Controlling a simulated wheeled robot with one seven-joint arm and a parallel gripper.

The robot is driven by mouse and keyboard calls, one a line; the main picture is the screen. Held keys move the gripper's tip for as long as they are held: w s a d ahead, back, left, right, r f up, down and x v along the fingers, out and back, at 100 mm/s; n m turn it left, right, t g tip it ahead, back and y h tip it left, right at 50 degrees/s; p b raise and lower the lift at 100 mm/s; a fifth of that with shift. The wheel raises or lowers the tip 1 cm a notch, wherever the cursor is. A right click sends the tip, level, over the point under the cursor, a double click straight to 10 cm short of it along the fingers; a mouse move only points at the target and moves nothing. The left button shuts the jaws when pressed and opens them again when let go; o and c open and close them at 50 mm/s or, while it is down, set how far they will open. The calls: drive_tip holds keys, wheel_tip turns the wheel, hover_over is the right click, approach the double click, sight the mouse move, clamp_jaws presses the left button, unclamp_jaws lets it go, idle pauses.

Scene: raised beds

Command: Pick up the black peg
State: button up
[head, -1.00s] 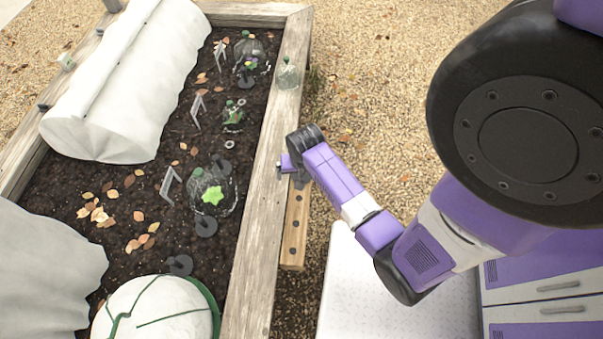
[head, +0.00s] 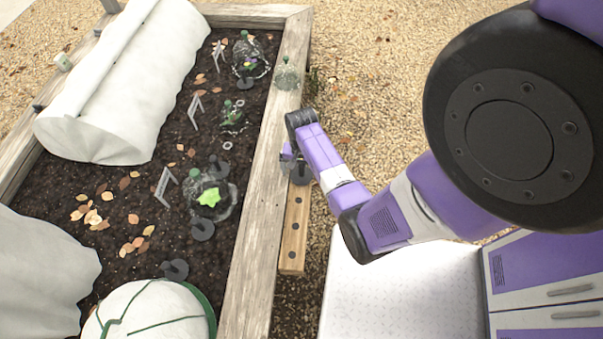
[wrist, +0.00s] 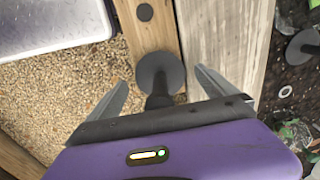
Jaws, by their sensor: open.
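The black peg (wrist: 160,72) shows in the wrist view as a dark round disc with a short, thicker dark stem. It is at the wooden rail with dark holes (wrist: 147,38). My gripper (wrist: 161,82) is open, with one finger on each side of the peg; I see no finger touching it. The stem's lower end is hidden behind my gripper's body. In the head view the peg (head: 301,176) shows just below my gripper (head: 288,158), partly covered by it, at the upper end of the rail (head: 293,240).
The raised bed's wooden edge (head: 262,190) runs close along the rail's left. In the bed are several similar dark discs (head: 202,230), clear domes over plants (head: 210,190) and white covers (head: 120,90). A white surface (head: 390,300) lies right of the rail. Gravel lies beyond.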

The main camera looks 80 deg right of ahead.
drive_tip(key=shift+f, duration=0.3)
drive_tip(key=c, duration=1.4)
drive_tip(key=shift+c, duration=0.2)
drive_tip(key=shift+r, duration=0.1)
wheel_tip(320, 180, up, 20)
drive_tip(key=p, duration=0.5)
drive_tip(key=shift+n, duration=0.3)
